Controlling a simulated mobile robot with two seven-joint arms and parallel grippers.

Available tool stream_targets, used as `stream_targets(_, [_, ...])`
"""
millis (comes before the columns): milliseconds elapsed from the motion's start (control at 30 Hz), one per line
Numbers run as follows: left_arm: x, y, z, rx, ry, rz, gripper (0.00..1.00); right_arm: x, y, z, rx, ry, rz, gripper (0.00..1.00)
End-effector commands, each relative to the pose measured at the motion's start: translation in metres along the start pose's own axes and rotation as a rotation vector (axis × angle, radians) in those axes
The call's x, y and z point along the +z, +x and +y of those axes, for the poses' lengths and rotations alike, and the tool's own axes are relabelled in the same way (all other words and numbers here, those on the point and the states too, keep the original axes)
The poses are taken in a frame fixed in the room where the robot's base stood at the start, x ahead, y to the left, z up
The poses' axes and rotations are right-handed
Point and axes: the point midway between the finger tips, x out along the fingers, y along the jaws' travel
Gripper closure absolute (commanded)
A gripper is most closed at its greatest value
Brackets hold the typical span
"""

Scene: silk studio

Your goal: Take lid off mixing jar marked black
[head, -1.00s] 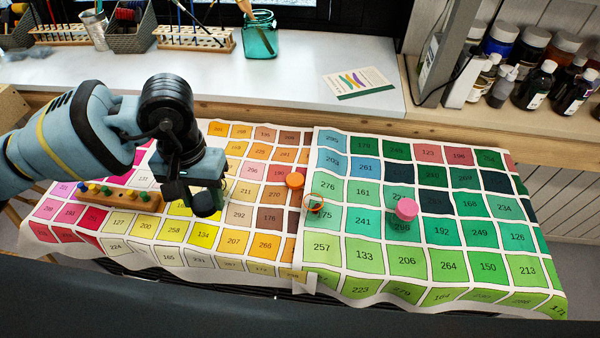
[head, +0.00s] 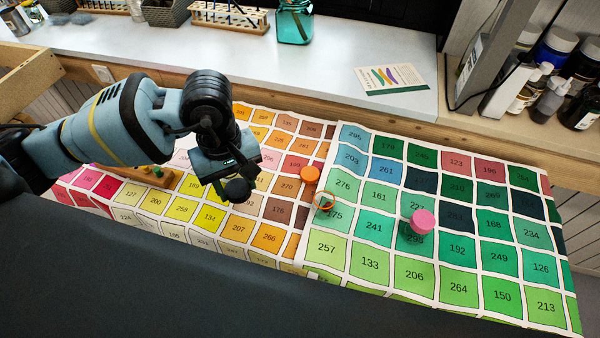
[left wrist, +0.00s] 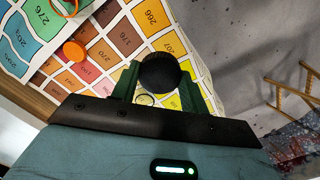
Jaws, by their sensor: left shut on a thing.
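My left gripper (head: 228,188) is over the yellow and orange part of the numbered colour chart. In the left wrist view its two green fingers (left wrist: 160,92) are shut on a round black lid (left wrist: 162,72). The lid also shows below the gripper in the head view (head: 238,191). A pale round rim (left wrist: 145,99) shows on the chart close behind the lid in the left wrist view; it looks like an open glass jar, mostly hidden. I cannot tell the exact gap between lid and jar. My right gripper is not in view.
An orange lid (head: 310,175) lies beside an open jar with orange paint (head: 324,202). A pink-lidded jar (head: 422,222) stands further right. A wooden peg block (head: 150,176) is partly behind my left arm. The chart's green right side is mostly clear.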

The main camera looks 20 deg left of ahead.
Motion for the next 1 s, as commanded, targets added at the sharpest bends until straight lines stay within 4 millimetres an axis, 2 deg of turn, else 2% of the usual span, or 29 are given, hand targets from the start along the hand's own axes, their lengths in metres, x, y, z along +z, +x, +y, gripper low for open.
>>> stream_targets(33, [0.001, 0.009, -0.001, 0.002, -0.093, -0.002, 0.83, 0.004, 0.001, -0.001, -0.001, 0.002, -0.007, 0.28])
stream_targets(800, [-0.011, 0.085, -0.009, 0.058, -1.720, 0.046, 0.83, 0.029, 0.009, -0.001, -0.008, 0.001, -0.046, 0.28])
stream_targets(1000, [-0.014, 0.098, -0.013, 0.064, -2.058, 0.049, 0.83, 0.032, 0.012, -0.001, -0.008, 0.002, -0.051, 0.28])
